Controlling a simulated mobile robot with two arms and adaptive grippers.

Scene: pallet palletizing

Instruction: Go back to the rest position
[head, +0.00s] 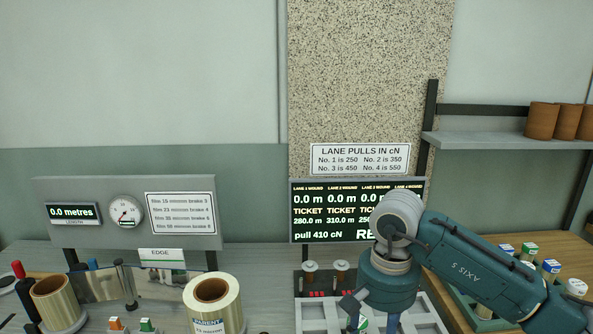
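My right arm, teal with grey joints, comes in from the right. Its wrist points down, and my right gripper (372,322) is at the bottom edge over a pale grey frame with openings (425,314). Its finger linkages stand apart, but the fingertips are cut off by the picture edge. A small white and green item (363,323) shows between or behind the fingers; I cannot tell whether it is held. My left gripper is not in view.
A large film roll (214,290) and a second roll (56,298) stand on the bench at left. A lane display (325,215) is behind my wrist. Small labelled spools (550,267) sit in a tray at right. A shelf (480,141) holds brown rolls (541,121).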

